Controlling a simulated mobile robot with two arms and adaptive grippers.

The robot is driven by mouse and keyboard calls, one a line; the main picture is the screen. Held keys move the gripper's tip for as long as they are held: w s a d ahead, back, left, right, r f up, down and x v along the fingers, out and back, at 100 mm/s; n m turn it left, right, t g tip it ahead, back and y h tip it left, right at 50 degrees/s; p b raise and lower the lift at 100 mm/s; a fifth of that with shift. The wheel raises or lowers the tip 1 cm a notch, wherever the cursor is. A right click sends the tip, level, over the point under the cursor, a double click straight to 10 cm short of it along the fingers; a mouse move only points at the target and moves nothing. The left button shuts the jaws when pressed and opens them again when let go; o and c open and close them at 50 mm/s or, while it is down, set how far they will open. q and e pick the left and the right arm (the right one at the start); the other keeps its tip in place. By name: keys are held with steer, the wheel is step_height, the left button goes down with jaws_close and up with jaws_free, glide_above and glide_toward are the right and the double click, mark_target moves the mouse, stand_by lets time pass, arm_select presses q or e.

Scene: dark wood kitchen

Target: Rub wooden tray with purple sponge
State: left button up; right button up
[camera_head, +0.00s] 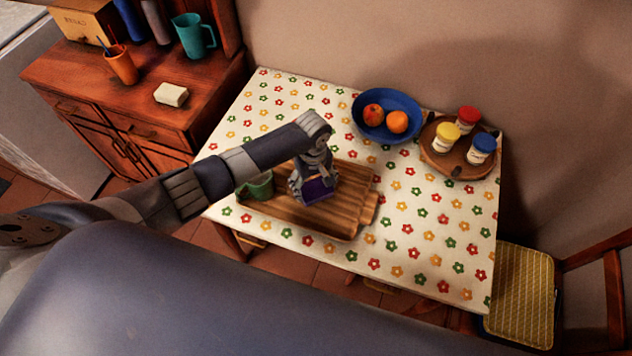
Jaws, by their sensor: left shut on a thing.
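The wooden tray (346,203) lies on the table with the flowered cloth. The purple sponge (318,190) is at the middle of the tray, under my left gripper (313,188). My left gripper points down and is shut on the sponge, which is low over the tray; I cannot tell for certain whether it touches the wood. A green mug (259,187) stands at the tray's left end, close beside the gripper. My arm hides part of the tray's far left side. My right gripper is not in view.
A blue bowl (372,133) with two fruits stands behind the tray. A round wooden board (440,163) with three lidded jars is at the right. The flowered table (420,235) is clear in front. A wooden cabinet (150,120) stands left, a chair (520,290) right.

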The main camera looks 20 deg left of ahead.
arm_select(q)
steer(key=shift+a+f+p, duration=0.1)
steer(key=shift+a+p, duration=0.3)
steer(key=shift+a, duration=0.95)
steer(key=shift+a+p, duration=0.55)
steer(key=shift+a, duration=0.95)
steer(key=shift+a+p, duration=0.1)
steer(key=shift+p, duration=0.3)
steer(key=shift+d+p, duration=0.45)
steer(key=shift+d, duration=1.2)
steer(key=shift+s+d, duration=0.1)
steer(key=shift+d, duration=1.4)
steer(key=shift+d+f, duration=0.1)
steer(key=shift+d, duration=0.05)
